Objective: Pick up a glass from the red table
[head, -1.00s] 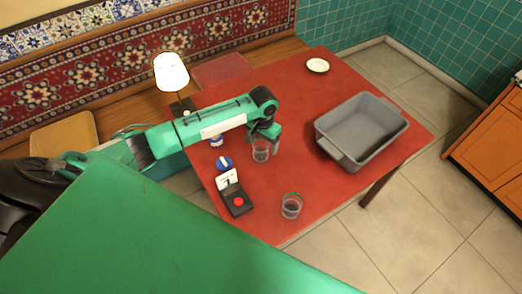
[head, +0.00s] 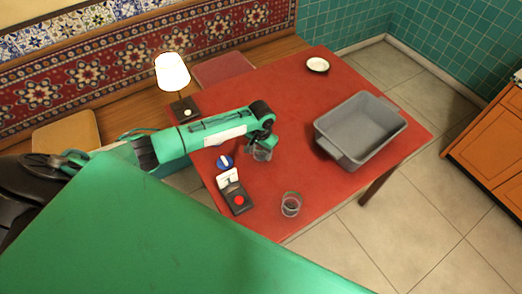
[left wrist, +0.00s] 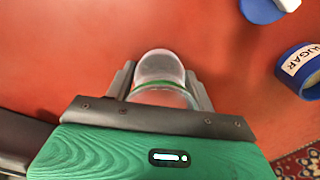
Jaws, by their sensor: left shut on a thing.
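My left gripper (head: 264,147) is over the red table (head: 285,105), shut on a clear glass (head: 262,155) with a green rim. In the left wrist view the same glass (left wrist: 160,68) sits between the two fingers (left wrist: 160,88), its base pointing away from the wrist. I cannot tell for sure whether its base touches the table. A second clear glass (head: 291,205) with a green rim stands near the table's front edge. My right gripper is not in view.
A grey bin (head: 340,152) stands right of the gripper. A black box with a red button (head: 239,200) and a blue-and-white round item (head: 225,162) lie to the left. A sugar container (left wrist: 303,68) shows in the wrist view. A white saucer (head: 318,65) is at the back.

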